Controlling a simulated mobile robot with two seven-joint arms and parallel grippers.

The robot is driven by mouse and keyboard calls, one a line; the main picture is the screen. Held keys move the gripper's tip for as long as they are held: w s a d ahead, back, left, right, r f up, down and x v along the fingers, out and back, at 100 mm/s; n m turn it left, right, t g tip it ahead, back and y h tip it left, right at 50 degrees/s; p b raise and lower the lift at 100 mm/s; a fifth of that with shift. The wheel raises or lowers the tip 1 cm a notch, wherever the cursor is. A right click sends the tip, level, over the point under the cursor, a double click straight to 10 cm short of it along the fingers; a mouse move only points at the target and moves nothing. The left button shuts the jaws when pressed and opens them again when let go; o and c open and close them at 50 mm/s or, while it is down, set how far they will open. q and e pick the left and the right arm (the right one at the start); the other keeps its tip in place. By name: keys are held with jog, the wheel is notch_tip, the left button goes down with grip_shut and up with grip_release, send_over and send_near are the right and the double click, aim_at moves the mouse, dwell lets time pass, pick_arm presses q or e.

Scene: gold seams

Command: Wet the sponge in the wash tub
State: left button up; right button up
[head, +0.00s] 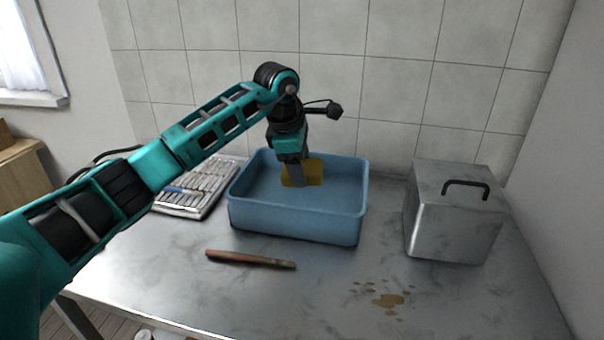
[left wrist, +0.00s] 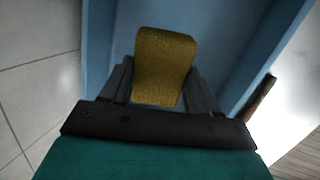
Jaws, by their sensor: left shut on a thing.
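The yellow sponge (head: 316,172) is in my left gripper (head: 296,178), over the inside of the blue wash tub (head: 295,219). The gripper points down and is shut on the sponge. The left wrist view shows the sponge (left wrist: 163,62) between the two fingers of the gripper (left wrist: 160,85), with the blue tub (left wrist: 97,45) around and beyond it. I cannot tell whether the sponge touches water or the tub floor. My right gripper is not in view.
A metal box with a black handle (head: 450,222) stands right of the tub. A brownish stick (head: 250,259) lies in front. A brown stain (head: 388,300) marks the grey table (head: 330,290) at front right. A slatted tray (head: 183,208) lies left of the tub, partly behind my arm.

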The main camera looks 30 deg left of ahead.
aim_at(306, 162)
pick_arm(q)
notch_tip(306, 162, up, 3)
jog(key=shift+f+p, duration=0.2)
jog(key=shift+p, duration=0.6)
notch_tip(306, 162, up, 3)
jog(key=shift+f+p, duration=0.15)
jog(key=shift+p, duration=0.9)
jog(key=shift+r, duration=0.25)
jog(key=shift+r+p, duration=0.2)
jog(key=shift+p, duration=0.2)
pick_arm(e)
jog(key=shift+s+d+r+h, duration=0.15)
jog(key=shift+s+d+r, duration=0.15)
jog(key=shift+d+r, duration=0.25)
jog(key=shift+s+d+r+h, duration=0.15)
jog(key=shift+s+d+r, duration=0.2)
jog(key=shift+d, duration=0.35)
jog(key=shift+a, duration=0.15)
